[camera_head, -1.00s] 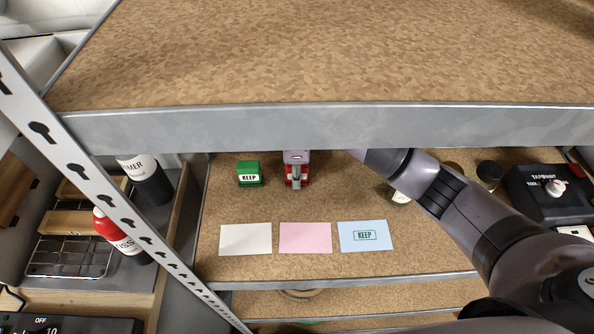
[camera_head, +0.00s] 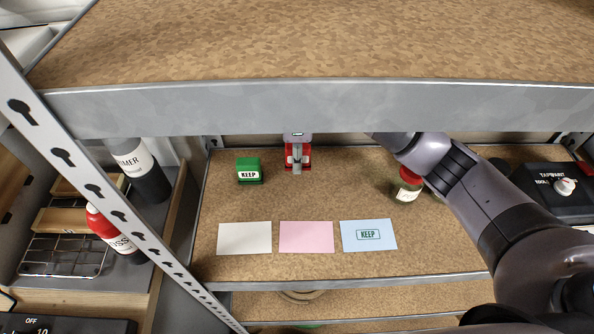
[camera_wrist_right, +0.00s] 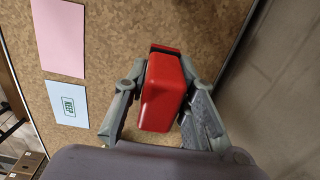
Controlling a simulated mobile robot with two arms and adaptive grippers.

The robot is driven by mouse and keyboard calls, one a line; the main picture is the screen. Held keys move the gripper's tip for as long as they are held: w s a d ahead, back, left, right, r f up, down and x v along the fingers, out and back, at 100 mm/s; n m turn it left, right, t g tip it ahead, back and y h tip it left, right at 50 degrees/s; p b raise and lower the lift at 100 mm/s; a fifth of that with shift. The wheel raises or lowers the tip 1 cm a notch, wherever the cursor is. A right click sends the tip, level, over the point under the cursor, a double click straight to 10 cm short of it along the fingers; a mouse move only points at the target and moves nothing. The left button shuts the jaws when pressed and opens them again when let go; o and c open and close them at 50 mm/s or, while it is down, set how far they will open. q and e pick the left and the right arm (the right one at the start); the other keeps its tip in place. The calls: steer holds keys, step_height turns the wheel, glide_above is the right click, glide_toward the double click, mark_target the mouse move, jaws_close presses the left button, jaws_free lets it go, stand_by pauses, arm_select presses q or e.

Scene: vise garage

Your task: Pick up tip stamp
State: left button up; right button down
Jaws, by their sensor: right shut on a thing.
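A red stamp (camera_head: 304,152) is in the right gripper below the upper shelf; its label is not readable. My right gripper (camera_head: 297,161) is shut on it, with a finger in front of its face. In the right wrist view, the red stamp (camera_wrist_right: 160,98) sits between the two fingers of the gripper (camera_wrist_right: 164,84). The head view does not clearly show whether its base touches the shelf. My left gripper is not in view.
A green KEEP stamp (camera_head: 249,170) stands left of the red one. White (camera_head: 244,238), pink (camera_head: 306,237) and blue (camera_head: 368,235) cards lie in front, the blue one marked KEEP. A red-capped jar (camera_head: 408,186) stands right. The upper shelf edge (camera_head: 300,108) hangs above.

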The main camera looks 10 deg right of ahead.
steer(key=shift+w+r, duration=0.1)
steer(key=shift+r, duration=0.8)
steer(key=s+a+b, duration=0.2)
steer(key=s, duration=0.7)
steer(key=s+a+b, duration=0.2)
steer(key=s, duration=0.8)
steer(key=shift+s, duration=0.25)
steer(key=shift+d, duration=0.1)
